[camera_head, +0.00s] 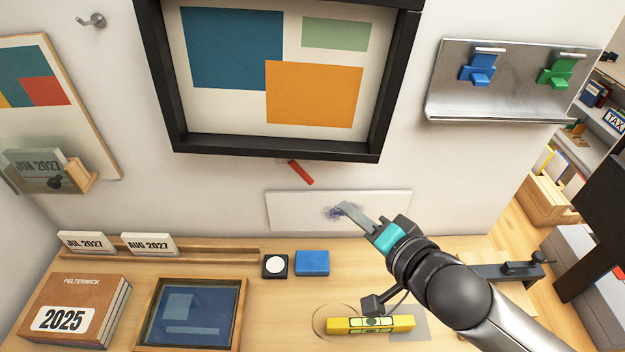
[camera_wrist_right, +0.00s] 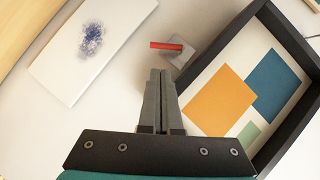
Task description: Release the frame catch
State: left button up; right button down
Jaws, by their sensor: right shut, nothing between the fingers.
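The frame catch is a small red lever (camera_head: 301,173) under the bottom edge of the black picture frame (camera_head: 270,147). In the head view it slants down to the right. In the right wrist view the red lever (camera_wrist_right: 166,46) sits on a small grey plate (camera_wrist_right: 178,53), beside the frame (camera_wrist_right: 285,35). My right gripper (camera_head: 343,207) is shut and empty, below and right of the lever in the head view. In the right wrist view its fingertips (camera_wrist_right: 160,74) point toward the lever, with a gap showing between them. My left gripper is out of view.
A white board with a blue smudge (camera_head: 285,212) is on the wall behind my right gripper. A metal rack (camera_head: 450,85) hangs at right.

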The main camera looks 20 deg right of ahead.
jog(key=w, duration=0.1)
send_near(306, 178)
jog(key=x, duration=0.4)
jog(key=shift+w+p, duration=0.4)
jog(key=shift+w, duration=0.05)
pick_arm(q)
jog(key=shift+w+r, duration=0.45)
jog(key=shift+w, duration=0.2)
pick_arm(e)
jog(key=shift+x, duration=1)
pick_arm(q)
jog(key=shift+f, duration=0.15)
pick_arm(e)
jog(key=shift+f, duration=0.1)
pick_arm(q)
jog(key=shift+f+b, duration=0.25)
jog(key=shift+b, duration=0.1)
pick_arm(e)
jog(key=shift+a+f+m, duration=0.1)
jog(key=shift+m, duration=0.2)
